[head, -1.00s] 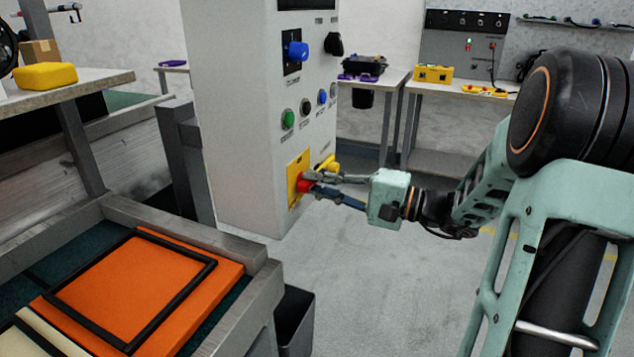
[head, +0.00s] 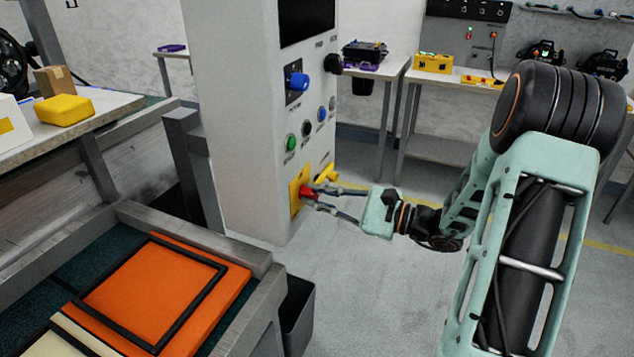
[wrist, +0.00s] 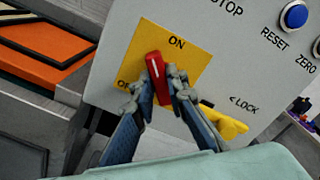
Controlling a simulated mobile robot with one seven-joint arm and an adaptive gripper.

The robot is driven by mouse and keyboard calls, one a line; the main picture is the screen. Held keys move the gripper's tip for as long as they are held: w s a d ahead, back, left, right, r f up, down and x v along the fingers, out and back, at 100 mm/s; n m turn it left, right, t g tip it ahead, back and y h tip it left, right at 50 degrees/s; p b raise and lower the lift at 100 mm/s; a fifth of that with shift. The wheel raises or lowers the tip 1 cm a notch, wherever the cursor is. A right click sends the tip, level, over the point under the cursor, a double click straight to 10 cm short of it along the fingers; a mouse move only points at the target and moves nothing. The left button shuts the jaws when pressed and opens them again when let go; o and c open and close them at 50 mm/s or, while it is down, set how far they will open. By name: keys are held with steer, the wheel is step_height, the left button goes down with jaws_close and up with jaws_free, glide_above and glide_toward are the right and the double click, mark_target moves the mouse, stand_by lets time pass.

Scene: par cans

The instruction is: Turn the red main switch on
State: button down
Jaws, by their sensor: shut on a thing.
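The red main switch (wrist: 155,72) is a narrow handle with a white line, on a yellow plate (wrist: 188,62) marked ON. A second marking at the plate's left is partly hidden by a finger. The handle's marked end points up and slightly left in the wrist view, between the two markings. My gripper (wrist: 157,90) is shut on the handle, one finger on each side. In the head view my gripper (head: 311,197) reaches from the right to the red switch (head: 307,191), low on the grey cabinet (head: 240,150).
A yellow lock lever (wrist: 222,124) sits just right of my right finger. Blue (wrist: 294,15), green (head: 290,142) and other buttons are above. A frame with an orange panel (head: 150,285) and a dark bin (head: 298,315) stand left of the arm. Floor right of the cabinet is clear.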

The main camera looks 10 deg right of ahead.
steer(key=m+p, duration=0.5)
steer(key=shift+r+p, duration=0.2)
steer(key=shift+p, duration=0.2)
steer(key=shift+f+m+p, duration=0.2)
steer(key=shift+m+p, duration=1.1)
steer(key=shift+m, duration=0.3)
steer(key=c, duration=1.9)
jaws_free()
steer(key=shift+c, duration=0.2)
steer(key=v, duration=1.2)
